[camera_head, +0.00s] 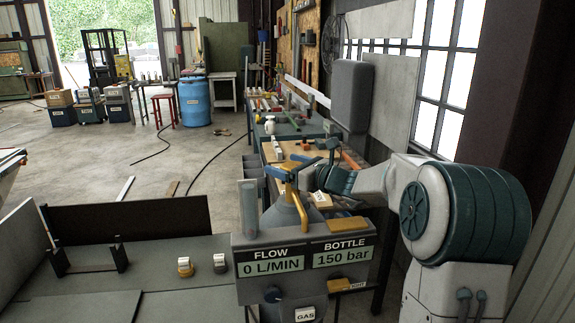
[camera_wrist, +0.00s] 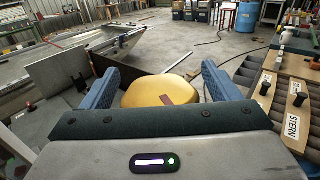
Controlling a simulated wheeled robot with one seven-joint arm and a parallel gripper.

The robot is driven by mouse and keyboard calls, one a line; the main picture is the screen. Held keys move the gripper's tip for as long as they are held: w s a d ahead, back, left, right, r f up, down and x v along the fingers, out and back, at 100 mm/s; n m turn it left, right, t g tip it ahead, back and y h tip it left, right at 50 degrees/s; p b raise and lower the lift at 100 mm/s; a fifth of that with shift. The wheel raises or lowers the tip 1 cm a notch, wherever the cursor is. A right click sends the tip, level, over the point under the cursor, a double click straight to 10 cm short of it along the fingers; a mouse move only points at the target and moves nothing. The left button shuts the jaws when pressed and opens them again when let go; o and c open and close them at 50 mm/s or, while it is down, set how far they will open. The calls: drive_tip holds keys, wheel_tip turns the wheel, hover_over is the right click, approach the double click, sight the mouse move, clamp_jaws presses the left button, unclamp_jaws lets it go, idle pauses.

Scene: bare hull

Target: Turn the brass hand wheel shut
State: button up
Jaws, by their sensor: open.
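The brass hand wheel (camera_wrist: 158,92) is a rounded yellow disc with a dark red mark on its top. In the wrist view it sits between the two blue fingers of my open gripper (camera_wrist: 157,88), with the left finger very close to it and a gap at the right. I cannot tell whether either finger touches it. In the head view my gripper (camera_head: 290,166) is above the grey gas bottle's shoulder (camera_head: 284,218), around the brass valve (camera_head: 290,190), and hides part of the wheel. A panel (camera_head: 304,262) in front reads FLOW 0 L/MIN and BOTTLE 150 bar.
A grey bench (camera_head: 150,265) with a dark upright board (camera_head: 130,218) lies left of the bottle. A workbench (camera_head: 300,128) with tools runs behind it. Labelled wooden strips (camera_wrist: 294,103) lie right in the wrist view. Open floor (camera_head: 150,160) is farther left.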

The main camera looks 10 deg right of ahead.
drive_tip(key=c, duration=1)
drive_tip(key=shift+o, duration=0.2)
